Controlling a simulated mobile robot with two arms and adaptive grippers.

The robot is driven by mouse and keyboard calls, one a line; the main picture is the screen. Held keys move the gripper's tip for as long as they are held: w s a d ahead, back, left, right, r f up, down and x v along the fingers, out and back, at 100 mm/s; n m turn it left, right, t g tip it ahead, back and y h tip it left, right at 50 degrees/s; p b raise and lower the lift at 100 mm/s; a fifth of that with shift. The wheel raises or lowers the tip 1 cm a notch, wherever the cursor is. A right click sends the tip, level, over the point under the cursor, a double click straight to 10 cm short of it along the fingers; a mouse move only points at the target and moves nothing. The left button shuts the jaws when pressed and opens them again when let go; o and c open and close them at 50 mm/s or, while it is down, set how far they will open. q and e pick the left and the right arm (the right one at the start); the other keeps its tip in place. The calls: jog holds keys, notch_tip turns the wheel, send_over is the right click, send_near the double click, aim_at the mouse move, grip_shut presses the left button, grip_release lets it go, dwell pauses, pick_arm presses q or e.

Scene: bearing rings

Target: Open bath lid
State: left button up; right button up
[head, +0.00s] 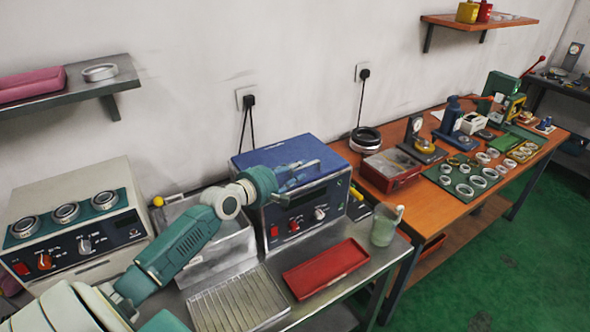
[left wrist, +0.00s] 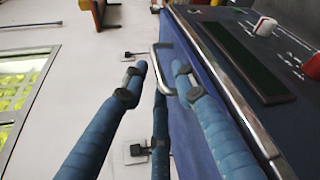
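The bath (head: 335,190) is a box with a dark blue front panel, a small display and red and white knobs. Its blue lid (head: 270,155) is down on top, with a metal handle (left wrist: 155,66) that shows as a bent bar in the left wrist view. My left gripper (head: 306,172) is over the lid at the handle. In the left wrist view the fingers of my left gripper (left wrist: 160,74) are apart, with the handle between their tips. I cannot tell whether any finger touches it. My right gripper is not in view.
A steel basin (head: 215,245) stands left of the bath. The wall is close behind.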

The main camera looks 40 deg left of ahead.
pick_arm(q)
jog(key=shift+f, duration=0.1)
grip_shut()
